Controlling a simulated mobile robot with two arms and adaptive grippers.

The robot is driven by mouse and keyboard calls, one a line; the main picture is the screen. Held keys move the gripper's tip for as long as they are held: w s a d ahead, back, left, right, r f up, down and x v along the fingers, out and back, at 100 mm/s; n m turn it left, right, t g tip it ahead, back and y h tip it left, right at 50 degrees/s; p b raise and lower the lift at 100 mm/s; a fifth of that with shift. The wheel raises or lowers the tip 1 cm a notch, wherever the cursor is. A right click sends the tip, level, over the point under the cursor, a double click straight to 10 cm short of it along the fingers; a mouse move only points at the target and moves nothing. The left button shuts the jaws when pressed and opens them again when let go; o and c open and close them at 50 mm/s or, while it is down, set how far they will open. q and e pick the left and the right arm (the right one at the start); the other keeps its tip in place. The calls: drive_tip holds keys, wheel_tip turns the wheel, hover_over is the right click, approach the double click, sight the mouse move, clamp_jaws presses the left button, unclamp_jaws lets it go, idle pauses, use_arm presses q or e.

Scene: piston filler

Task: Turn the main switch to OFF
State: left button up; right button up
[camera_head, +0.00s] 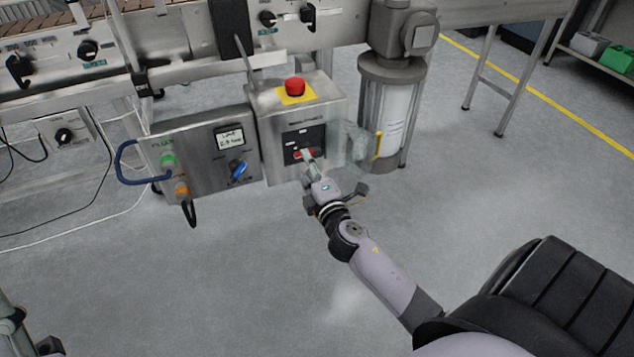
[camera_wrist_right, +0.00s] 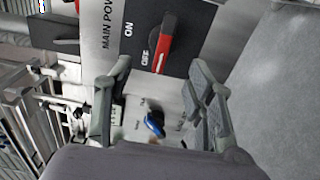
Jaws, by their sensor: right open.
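The main switch (camera_head: 303,152) is on the front of a steel box, on a dark plate. In the right wrist view its handle (camera_wrist_right: 164,46), red and black, lies beside the printed words MAIN POWER, ON and OFF. The red part is close to the word OFF; I cannot tell for sure which position it is set to. My right gripper (camera_head: 310,165) is open in front of the switch. In the right wrist view its fingers (camera_wrist_right: 160,85) are spread, with the handle ahead of the gap. Contact is unclear.
A red emergency button (camera_head: 295,87) on a yellow base tops the box. A clear cover (camera_head: 352,147) with a yellow handle (camera_head: 378,146) stands open to the right. A control panel (camera_head: 205,140) with a blue knob (camera_head: 238,170) is to the left. Floor in front is clear.

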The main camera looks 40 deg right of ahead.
drive_tip(key=v, duration=0.7)
drive_tip(key=shift+s, duration=0.2)
drive_tip(key=shift+r, duration=0.1)
